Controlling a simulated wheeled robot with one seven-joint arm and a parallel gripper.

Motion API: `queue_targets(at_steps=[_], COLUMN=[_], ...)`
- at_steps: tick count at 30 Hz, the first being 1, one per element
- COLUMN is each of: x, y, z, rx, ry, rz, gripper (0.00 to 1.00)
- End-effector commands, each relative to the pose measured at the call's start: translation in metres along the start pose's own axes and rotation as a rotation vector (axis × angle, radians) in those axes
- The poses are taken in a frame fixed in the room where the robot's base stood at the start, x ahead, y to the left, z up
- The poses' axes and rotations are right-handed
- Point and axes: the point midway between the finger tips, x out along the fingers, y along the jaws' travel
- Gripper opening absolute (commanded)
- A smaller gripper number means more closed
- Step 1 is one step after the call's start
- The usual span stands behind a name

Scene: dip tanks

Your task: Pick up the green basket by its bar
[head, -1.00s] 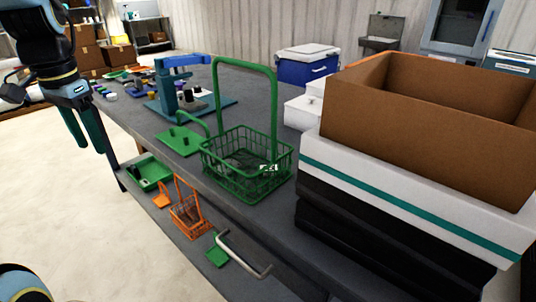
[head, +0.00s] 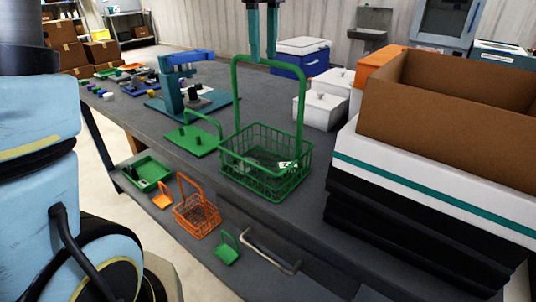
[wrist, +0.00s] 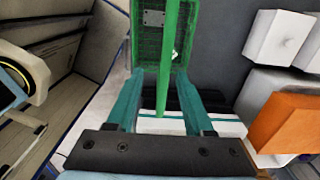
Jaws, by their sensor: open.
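The green basket (head: 262,180) is a wire basket standing upright on the dark grey bench, with a tall looped handle whose top bar (head: 270,66) rises well above it. My gripper (head: 262,57) is at the top of the head view, its two teal fingers pointing down close to the top bar. In the wrist view my gripper (wrist: 162,85) has its fingers apart, with the green bar (wrist: 165,92) running between them in the picture. The basket (wrist: 148,45) lies beyond the fingertips there. I cannot tell whether the fingers touch the bar.
Stacked boxes with an open brown carton (head: 455,85) on top stand right of the basket. White lidded containers (head: 322,105) are behind it. A green plate with a handle (head: 192,140) is at its left. An orange basket (head: 197,215) sits on a lower shelf.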

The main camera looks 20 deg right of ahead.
Motion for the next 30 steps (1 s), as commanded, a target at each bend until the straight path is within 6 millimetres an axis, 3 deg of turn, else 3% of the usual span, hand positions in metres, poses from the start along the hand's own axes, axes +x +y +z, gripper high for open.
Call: queue_targets(at_steps=[8, 18, 26, 30], x=[0.021, 0.064, 0.067, 0.067], y=[-0.001, -0.007, -0.007, -0.007], z=[0.000, 0.002, 0.002, 0.002], rx=[-0.001, -0.004, -0.004, -0.005], ry=[0.001, -0.001, -0.001, -0.001], rz=[0.003, 0.000, -0.001, -0.001], gripper=[0.52, 0.52, 0.52, 0.36])
